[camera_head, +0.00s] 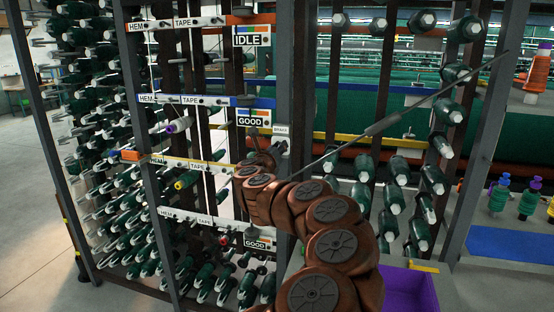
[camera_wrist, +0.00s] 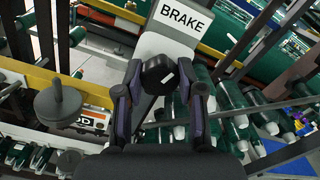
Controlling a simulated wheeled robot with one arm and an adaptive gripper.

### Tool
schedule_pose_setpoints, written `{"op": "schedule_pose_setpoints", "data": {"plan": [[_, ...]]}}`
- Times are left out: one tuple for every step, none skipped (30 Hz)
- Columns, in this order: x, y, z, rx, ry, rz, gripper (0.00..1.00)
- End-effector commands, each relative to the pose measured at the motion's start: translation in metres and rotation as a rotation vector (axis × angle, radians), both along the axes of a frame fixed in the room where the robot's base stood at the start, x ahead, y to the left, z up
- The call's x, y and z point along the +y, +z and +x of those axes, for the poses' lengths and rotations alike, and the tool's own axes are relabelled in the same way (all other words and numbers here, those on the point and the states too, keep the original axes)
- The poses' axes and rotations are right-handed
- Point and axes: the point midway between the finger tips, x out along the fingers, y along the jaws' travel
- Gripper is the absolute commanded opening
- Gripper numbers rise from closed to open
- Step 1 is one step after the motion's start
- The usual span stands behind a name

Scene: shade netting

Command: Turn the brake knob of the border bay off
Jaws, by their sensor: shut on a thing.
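The brake knob (camera_wrist: 157,73) is black, with a small white mark on its face, below a pale plate lettered BRAKE (camera_wrist: 181,20) in the wrist view. My gripper (camera_wrist: 163,82) has one finger on each side of the knob and is shut on it. In the head view the BRAKE plate (camera_head: 281,131) shows on the dark upright, right of a GOOD sign (camera_head: 254,118). My brown arm reaches up to it there and hides the knob and my fingertips. No label reading border is legible.
A grey round-headed part (camera_wrist: 58,103) stands left of my gripper in the wrist view. Racks of green spools (camera_head: 110,190) fill the left, and a thin dark rod (camera_head: 425,105) slants across the right. A purple bin (camera_head: 408,288) sits low at right. Floor is clear at lower left.

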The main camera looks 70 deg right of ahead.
Motion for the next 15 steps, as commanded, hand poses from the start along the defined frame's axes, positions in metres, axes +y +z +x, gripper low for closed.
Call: {"op": "schedule_pose_setpoints", "data": {"plan": [[0.0,-0.0044,0.0001,0.025,0.0,-0.004,0.03],[-0.0002,-0.0043,-0.0002,0.045,-0.001,-0.007,0.03],[-0.0004,-0.0042,-0.0004,0.071,-0.002,-0.01,0.03],[-0.0004,-0.0043,-0.0004,0.092,-0.004,-0.012,0.03],[-0.0004,-0.0046,-0.0001,0.115,-0.003,-0.014,0.03],[-0.0004,-0.0049,0.0001,0.147,-0.003,-0.016,0.03],[-0.0004,-0.0049,0.0001,0.174,-0.003,-0.02,0.03],[-0.0004,-0.005,0.0003,0.202,-0.003,-0.022,0.03],[-0.0004,-0.005,0.0004,0.24,-0.003,-0.026,0.03],[-0.0002,-0.0046,0.0005,0.268,-0.003,-0.03,0.03],[-0.0002,-0.0041,0.0007,0.297,-0.002,-0.032,0.03],[-0.0002,-0.0036,0.001,0.337,-0.002,-0.037,0.03],[-0.0002,-0.0034,0.0011,0.365,-0.002,-0.04,0.03],[-0.0002,-0.0034,0.0011,0.393,-0.002,-0.042,0.03],[-0.0002,-0.0034,0.0012,0.432,-0.001,-0.045,0.03]]}}
